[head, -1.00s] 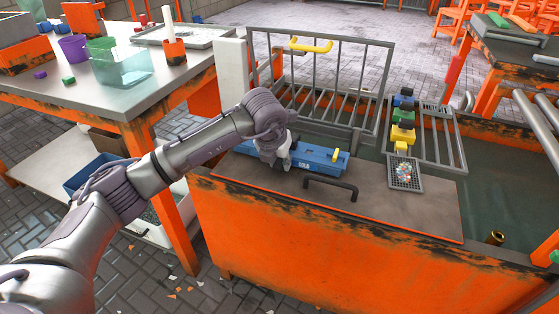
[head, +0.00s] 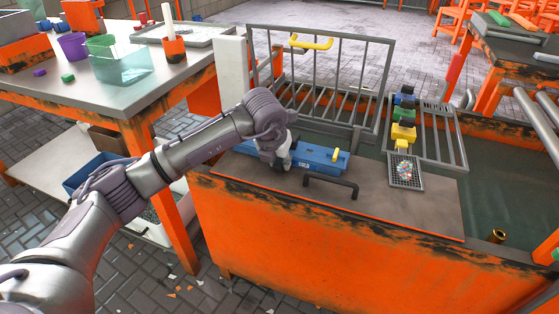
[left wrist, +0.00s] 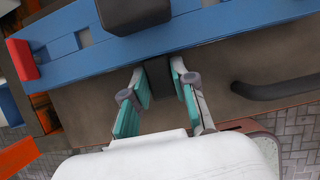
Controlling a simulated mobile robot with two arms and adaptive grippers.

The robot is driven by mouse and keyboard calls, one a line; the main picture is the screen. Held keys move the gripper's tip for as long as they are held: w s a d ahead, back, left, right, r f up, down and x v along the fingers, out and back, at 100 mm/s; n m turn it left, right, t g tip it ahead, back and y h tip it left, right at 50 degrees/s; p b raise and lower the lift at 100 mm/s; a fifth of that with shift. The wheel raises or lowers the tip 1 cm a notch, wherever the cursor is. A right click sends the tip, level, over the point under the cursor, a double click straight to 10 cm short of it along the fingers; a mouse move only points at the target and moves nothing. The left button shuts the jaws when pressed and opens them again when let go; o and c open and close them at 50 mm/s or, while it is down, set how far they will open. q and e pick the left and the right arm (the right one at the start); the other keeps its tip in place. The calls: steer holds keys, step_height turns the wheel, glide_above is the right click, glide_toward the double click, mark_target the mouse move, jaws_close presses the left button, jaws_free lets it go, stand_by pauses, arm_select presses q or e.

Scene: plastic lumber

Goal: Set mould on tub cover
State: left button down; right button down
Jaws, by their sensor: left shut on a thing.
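The long blue mould (head: 318,157) lies at or just over the back part of the grey-brown tub cover (head: 400,215); I cannot tell whether it fully rests there. A yellow piece shows near its right end. My left gripper (head: 283,163) is at its front side and hides part of it. In the left wrist view the teal-padded fingers of the gripper (left wrist: 160,78) are shut on a dark tab of the blue mould (left wrist: 225,28). The cover (left wrist: 85,105) shows beneath. My right gripper is not in view.
A black handle (head: 330,187) stands up from the cover, right of the gripper. A small mesh tray (head: 405,172) with coloured pellets sits on the cover's right. A barred gate (head: 335,80) stands behind. A worktable (head: 120,95) with cups is at left.

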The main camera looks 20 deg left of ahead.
arm_select(q)
steer(key=shift+r, duration=0.15)
steer(key=c, duration=0.8)
jaws_free()
steer(key=shift+c, duration=0.2)
steer(key=shift+o, duration=0.7)
steer(key=shift+s+f, duration=0.1)
steer(key=shift+f, duration=0.2)
steer(key=shift+o, duration=1.3)
steer(key=shift+r, duration=0.1)
steer(key=shift+r, duration=0.15)
